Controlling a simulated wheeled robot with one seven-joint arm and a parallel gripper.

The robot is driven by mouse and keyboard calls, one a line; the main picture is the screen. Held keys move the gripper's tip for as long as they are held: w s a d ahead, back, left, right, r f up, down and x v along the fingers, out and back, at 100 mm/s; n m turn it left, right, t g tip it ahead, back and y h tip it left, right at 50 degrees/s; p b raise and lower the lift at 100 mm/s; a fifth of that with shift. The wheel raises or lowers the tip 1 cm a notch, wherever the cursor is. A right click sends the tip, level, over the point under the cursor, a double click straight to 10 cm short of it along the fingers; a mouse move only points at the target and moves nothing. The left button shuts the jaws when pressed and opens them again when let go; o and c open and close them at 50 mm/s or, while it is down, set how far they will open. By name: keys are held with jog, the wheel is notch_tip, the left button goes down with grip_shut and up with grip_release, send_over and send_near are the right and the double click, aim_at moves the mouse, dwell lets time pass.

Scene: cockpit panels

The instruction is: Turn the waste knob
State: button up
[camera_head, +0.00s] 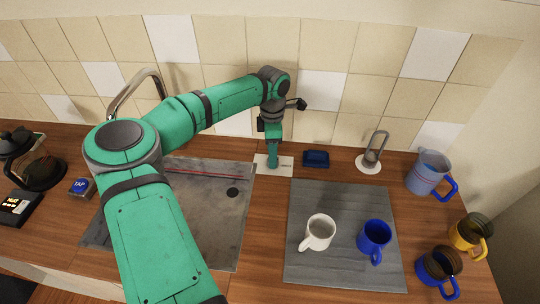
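My gripper (273,160) points down at a small white plate (285,168) on the counter behind the sink and the grey mat. Its tip is at the plate and covers its middle. No knob shows clearly; one may be hidden behind the gripper. The plate has small marking on its right part that is too small to read. I cannot tell whether the fingers are open or shut, or whether they touch anything.
A dark blue box (316,158) stands just right of the plate. The grey sink (205,225) lies partly behind my arm, with a tap (125,95) at its back. A white mug (318,232) and a blue mug (374,238) stand on the grey mat (340,270).

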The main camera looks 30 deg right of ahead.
notch_tip(320, 180, up, 9)
jog(key=shift+d+r, duration=0.15)
jog(key=shift+d, duration=0.05)
jog(key=shift+w+a, duration=0.1)
jog(key=shift+w, duration=0.05)
dwell(0.3)
